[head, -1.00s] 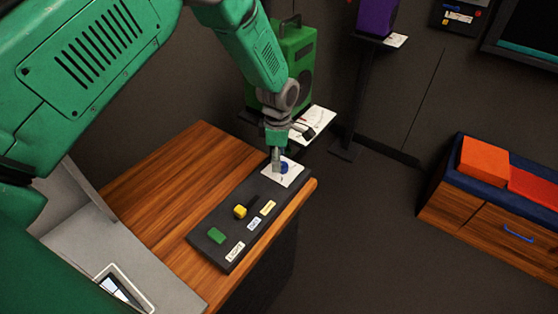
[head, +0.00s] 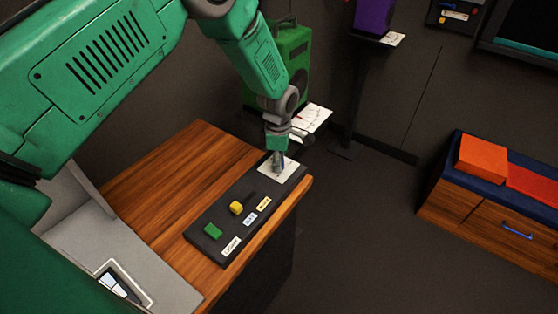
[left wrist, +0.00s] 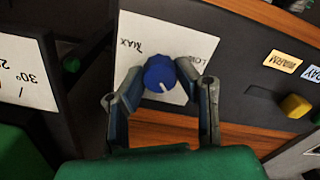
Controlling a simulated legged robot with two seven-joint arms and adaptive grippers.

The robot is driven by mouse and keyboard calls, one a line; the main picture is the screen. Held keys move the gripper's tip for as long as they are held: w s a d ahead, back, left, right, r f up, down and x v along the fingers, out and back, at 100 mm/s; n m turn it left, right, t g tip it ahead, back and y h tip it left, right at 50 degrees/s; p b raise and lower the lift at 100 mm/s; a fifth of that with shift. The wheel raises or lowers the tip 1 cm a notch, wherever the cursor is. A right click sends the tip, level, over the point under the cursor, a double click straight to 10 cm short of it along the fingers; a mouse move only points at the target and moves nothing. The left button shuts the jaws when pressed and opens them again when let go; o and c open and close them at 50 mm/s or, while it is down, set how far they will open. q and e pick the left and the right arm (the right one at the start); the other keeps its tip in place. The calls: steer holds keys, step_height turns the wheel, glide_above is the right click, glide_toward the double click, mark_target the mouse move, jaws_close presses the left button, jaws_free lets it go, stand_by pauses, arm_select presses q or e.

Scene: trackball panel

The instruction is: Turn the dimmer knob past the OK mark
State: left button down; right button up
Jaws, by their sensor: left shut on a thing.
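The blue dimmer knob (left wrist: 159,73) sits on a white scale card (left wrist: 188,45) on the dark panel (head: 240,222). In the left wrist view the card reads "MAX" and "LOW"; I cannot make out an OK mark. The knob's white pointer line faces the bottom of that view, slightly right. My left gripper (left wrist: 160,74) has a finger on either side of the knob and is shut on it. In the head view the left gripper (head: 279,166) points down over the card (head: 291,174) and mostly hides the knob. My right gripper is not in view.
A green button (head: 212,231) and a yellow knob (head: 236,207) with small labels are on the same panel. The panel lies along the edge of a wooden desk (head: 165,165). A green speaker-like box (head: 292,55) stands behind. A wooden cabinet (head: 485,215) is at the right.

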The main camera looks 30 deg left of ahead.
arm_select(q)
steer(key=shift+a, duration=0.1)
steer(key=shift+m, duration=0.3)
steer(key=shift+a+m, duration=0.1)
steer(key=shift+m, duration=0.8)
steer(key=m+b, duration=0.1)
steer(key=m, duration=0.3)
steer(key=shift+w+m, duration=0.1)
steer(key=shift+m, duration=0.2)
steer(key=m, duration=0.3)
steer(key=shift+m, duration=0.3)
steer(key=m, duration=0.3)
steer(key=shift+w+m+b, duration=0.1)
steer(key=shift+m+b, duration=0.2)
steer(key=shift+b, duration=0.1)
steer(key=m, duration=0.4)
steer(key=shift+r, duration=0.1)
steer(key=m, duration=0.4)
steer(key=shift+w+d+m, duration=0.1)
steer(key=shift+d+m, duration=0.1)
steer(key=shift+m, duration=0.1)
